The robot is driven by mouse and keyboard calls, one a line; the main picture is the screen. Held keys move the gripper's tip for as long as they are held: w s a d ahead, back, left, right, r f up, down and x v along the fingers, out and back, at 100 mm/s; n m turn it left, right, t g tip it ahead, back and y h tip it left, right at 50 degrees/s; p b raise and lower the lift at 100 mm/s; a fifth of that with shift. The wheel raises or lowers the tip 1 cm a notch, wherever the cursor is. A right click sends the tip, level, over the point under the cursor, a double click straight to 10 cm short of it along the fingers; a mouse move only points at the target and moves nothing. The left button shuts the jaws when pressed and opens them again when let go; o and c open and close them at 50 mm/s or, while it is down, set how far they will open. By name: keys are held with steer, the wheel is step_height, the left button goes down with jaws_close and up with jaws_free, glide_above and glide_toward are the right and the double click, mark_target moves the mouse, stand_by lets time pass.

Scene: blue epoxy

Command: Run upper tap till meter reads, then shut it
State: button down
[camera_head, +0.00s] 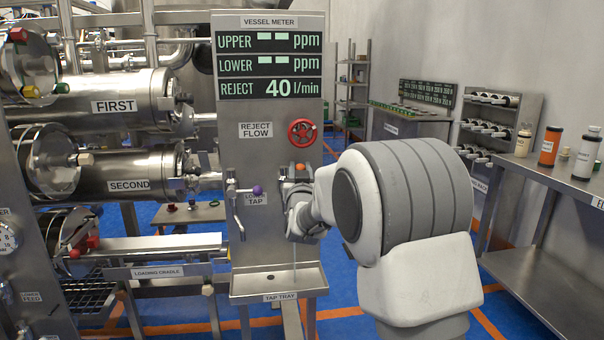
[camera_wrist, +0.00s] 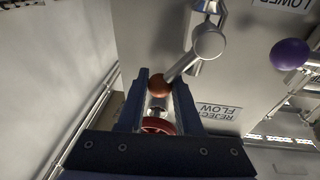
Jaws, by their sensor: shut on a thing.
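The vessel meter panel (camera_head: 270,130) shows dashes for UPPER ppm and for LOWER ppm, and 40 l/min for REJECT. My gripper (camera_head: 298,176) is at the right-hand tap on the panel, shut on its orange ball knob (camera_head: 299,168). In the wrist view the orange knob (camera_wrist: 159,86) sits between my fingers (camera_wrist: 161,82), with its metal lever (camera_wrist: 186,66) running to the tap body. A thin stream (camera_head: 294,252) falls below my gripper toward the tap tray (camera_head: 278,283). The label of this tap is hidden by my arm.
The lower tap's purple knob (camera_head: 257,190) is just left of my gripper; it also shows in the wrist view (camera_wrist: 290,54). A red handwheel (camera_head: 302,132) for reject flow is above. A loading cradle (camera_head: 165,272) is left, and a bench with bottles (camera_head: 550,146) right.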

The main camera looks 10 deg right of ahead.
steer(key=shift+f, duration=0.1)
stand_by(0.3)
steer(key=c, duration=0.6)
jaws_free()
steer(key=s+f, duration=0.1)
steer(key=s, duration=0.4)
steer(key=s+a+p, duration=0.1)
steer(key=s, duration=0.5)
steer(key=s+a+f, duration=0.1)
steer(key=s, duration=0.5)
steer(key=shift+f+p, duration=0.35)
steer(key=s+d+f+n+g+y, duration=0.1)
steer(key=s+d+f+g, duration=0.15)
steer(key=s+g, duration=0.85)
steer(key=s+d+f+n+g+y, duration=0.1)
steer(key=s+d+f+g+y, duration=0.15)
steer(key=s, duration=1.55)
steer(key=shift+g+h, duration=0.25)
steer(key=shift+h, duration=0.3)
steer(key=r+p, duration=1.4)
steer(key=p, duration=0.1)
steer(key=r+p, duration=0.7)
steer(key=r, duration=0.1)
steer(key=shift+s+a+r+p, duration=0.1)
steer(key=shift+s+a+p, duration=0.25)
steer(key=shift+s+a, duration=0.05)
